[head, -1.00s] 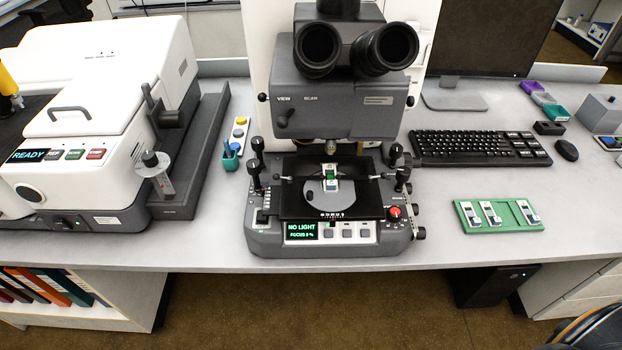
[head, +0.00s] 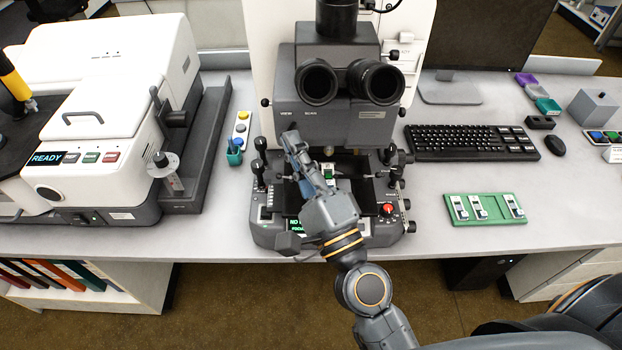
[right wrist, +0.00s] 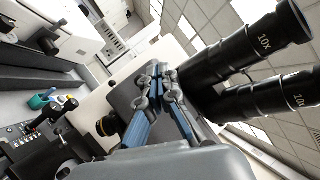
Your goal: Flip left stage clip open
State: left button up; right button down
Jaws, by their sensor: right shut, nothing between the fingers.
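The microscope (head: 350,120) stands in the middle of the bench, with its black stage (head: 372,197) low at the front. A small slide holder (head: 329,174) with a green part sits on the stage. The left stage clip is mostly hidden behind my right gripper in the head view, and I cannot tell its position. My right gripper (head: 291,138) is shut and empty, raised over the stage's left side in front of the microscope body. In the right wrist view its blue fingers (right wrist: 161,72) are together, near the eyepieces (right wrist: 245,45). My left gripper is not in view.
Control knobs (head: 258,172) rise at the stage's left. A white instrument (head: 120,90) stands at the left. A keyboard (head: 470,142), a mouse (head: 555,145) and a green slide tray (head: 485,209) lie at the right. The bench between tray and microscope is clear.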

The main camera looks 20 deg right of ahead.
jog(key=d+f+m+g+h, duration=0.1)
jog(key=d+m+h, duration=0.1)
jog(key=m, duration=0.3)
jog(key=w+d+f+m+g+h, duration=0.1)
jog(key=d+m+h, duration=0.1)
jog(key=m+h, duration=0.2)
jog(key=d+f+m+g+h, duration=0.1)
jog(key=d+m+h, duration=0.2)
jog(key=m, duration=0.3)
jog(key=shift+w+f+g+h, duration=0.1)
jog(key=shift+w+g+h, duration=0.15)
jog(key=shift+g+h, duration=0.15)
jog(key=s+a+f+m+g+y, duration=0.1)
jog(key=a+f+m+g, duration=0.1)
jog(key=f, duration=0.4)
jog(key=a+f+m+g+y, duration=0.1)
jog(key=a+f+m+g, duration=0.1)
jog(key=f+g, duration=0.3)
jog(key=shift+s+f+m, duration=0.35)
jog(key=shift+f+m, duration=0.2)
jog(key=shift+m, duration=0.05)
jog(key=shift+w, duration=0.15)
jog(key=p+x, duration=0.1)
jog(key=x, duration=0.8)
jog(key=shift+w+a+f+p, duration=0.1)
jog(key=shift+w+f+p, duration=0.2)
jog(key=shift+w+p, duration=0.05)
jog(key=shift+s, duration=0.1)
